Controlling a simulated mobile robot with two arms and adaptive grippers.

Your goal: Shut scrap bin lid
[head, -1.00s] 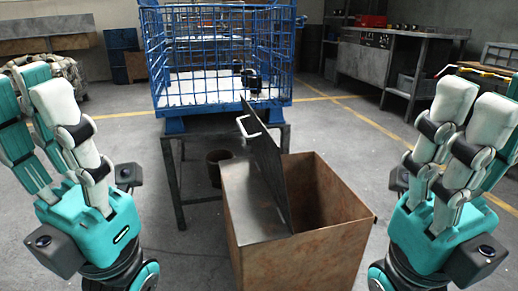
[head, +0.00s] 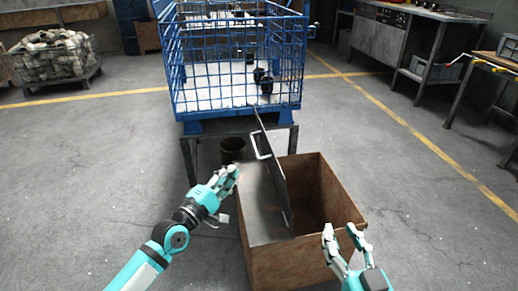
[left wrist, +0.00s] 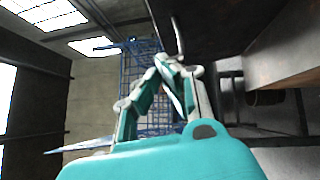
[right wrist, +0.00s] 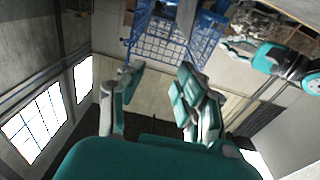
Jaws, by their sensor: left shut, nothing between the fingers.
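The rust-brown scrap bin (head: 300,262) stands on the floor at the lower middle of the head view. Its dark lid (head: 276,172) stands up, tilted, between a flat grey top panel on the left and the open hollow on the right. A pale handle (head: 260,146) sits on the lid's left face, near its far upper end; it also shows in the left wrist view (left wrist: 178,38). My left gripper (head: 232,176) is shut and empty, left of the lid and apart from the handle. My right gripper (head: 343,236) is open and empty near the bin's front right corner.
A blue wire cage (head: 235,85) on a dark metal stand (head: 188,160) is just behind the bin. A small dark bucket (head: 232,150) stands beneath it. A workbench (head: 440,75) is at the back right. Floor is clear on both sides.

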